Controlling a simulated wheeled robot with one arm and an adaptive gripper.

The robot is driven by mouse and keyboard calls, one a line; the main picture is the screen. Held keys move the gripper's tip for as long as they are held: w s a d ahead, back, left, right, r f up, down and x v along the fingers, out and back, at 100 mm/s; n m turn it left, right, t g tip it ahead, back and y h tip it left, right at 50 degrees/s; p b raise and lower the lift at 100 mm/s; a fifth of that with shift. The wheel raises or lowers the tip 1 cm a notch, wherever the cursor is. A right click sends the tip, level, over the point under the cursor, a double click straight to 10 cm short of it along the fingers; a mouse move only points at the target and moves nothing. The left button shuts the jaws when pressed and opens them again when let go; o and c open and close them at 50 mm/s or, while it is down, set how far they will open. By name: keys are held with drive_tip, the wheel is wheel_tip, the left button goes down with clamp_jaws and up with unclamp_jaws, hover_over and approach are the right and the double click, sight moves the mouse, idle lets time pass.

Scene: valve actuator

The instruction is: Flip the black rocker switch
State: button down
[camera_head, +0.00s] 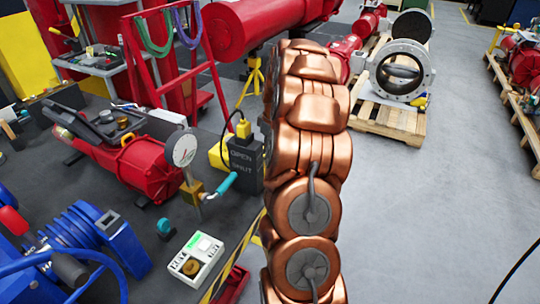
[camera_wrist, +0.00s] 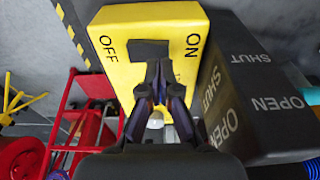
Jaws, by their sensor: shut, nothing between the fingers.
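The black rocker switch (camera_wrist: 148,52) sits on the face of a yellow box (camera_wrist: 186,20) marked ON and OFF in the wrist view. My gripper (camera_wrist: 157,72) is shut and empty, with its fingertips just below the switch in the picture. The tips overlap the switch's lower edge, and I cannot tell whether they touch it. In the head view my arm hides the gripper, and the switch cannot be made out. Part of a yellow box (camera_head: 217,154) shows left of the arm.
A black box (camera_wrist: 256,90) marked OPEN and SHUT stands close to the right of the yellow box. In the head view, a red actuator (camera_head: 140,165) with a gauge (camera_head: 182,151) lies to the left. Clear grey floor (camera_head: 420,200) lies right of my arm.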

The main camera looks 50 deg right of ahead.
drive_tip(key=shift+f+b, duration=0.5)
drive_tip(key=shift+f, duration=0.45)
idle(0.6)
drive_tip(key=shift+r, duration=3.55)
